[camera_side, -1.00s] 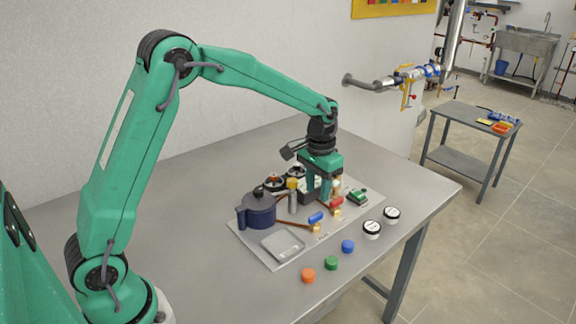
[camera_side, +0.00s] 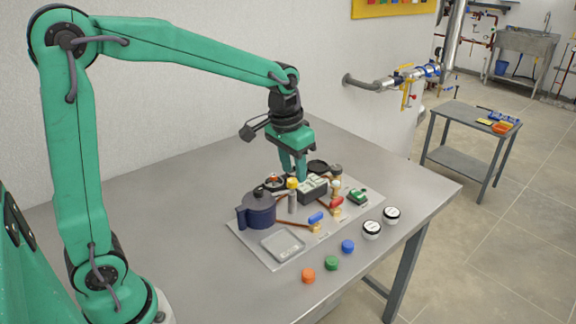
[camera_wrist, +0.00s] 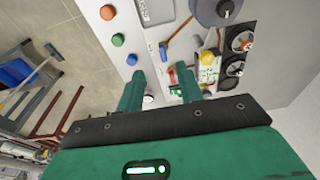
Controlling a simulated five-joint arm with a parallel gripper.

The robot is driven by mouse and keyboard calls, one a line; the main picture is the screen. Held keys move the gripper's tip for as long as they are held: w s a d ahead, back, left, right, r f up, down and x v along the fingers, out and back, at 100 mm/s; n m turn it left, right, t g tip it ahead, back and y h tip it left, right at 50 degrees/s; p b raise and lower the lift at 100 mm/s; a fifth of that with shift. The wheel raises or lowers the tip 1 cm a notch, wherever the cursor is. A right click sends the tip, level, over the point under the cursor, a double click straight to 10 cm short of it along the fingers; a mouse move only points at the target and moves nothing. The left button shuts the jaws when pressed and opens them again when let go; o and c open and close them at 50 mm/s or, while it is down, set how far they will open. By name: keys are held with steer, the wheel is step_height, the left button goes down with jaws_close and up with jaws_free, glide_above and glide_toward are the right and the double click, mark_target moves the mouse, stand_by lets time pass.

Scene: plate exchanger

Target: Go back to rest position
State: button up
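My gripper (camera_side: 294,172) hangs above the back of the plate exchanger board (camera_side: 247,238), near a grey ribbed block (camera_side: 312,188). The wrist view shows the gripper's two fingers (camera_wrist: 161,75) spread apart with nothing held between them. The board carries a dark blue pot-shaped part (camera_side: 258,210), a yellow-capped valve (camera_side: 292,190), a blue handle (camera_side: 316,218), a red handle (camera_side: 337,201) and a green block (camera_side: 357,196). The yellow-topped part also shows in the wrist view (camera_wrist: 208,60). The fingertips look clear of the parts; the exact gap is hard to tell.
Orange (camera_side: 308,276), green (camera_side: 331,263) and blue (camera_side: 348,246) caps and two white-faced round gauges (camera_side: 372,229) (camera_side: 392,214) stand along the table's (camera_side: 180,225) right edge. A wall pipe (camera_side: 375,84) runs behind. The table's left side is clear.

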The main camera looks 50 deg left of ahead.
steer(key=s+r+t, duration=0.2)
steer(key=s, duration=0.7)
steer(key=s+r+t, duration=0.1)
steer(key=s+r, duration=0.1)
steer(key=s, duration=0.8)
steer(key=shift+a+t, duration=0.25)
steer(key=shift+t, duration=0.15)
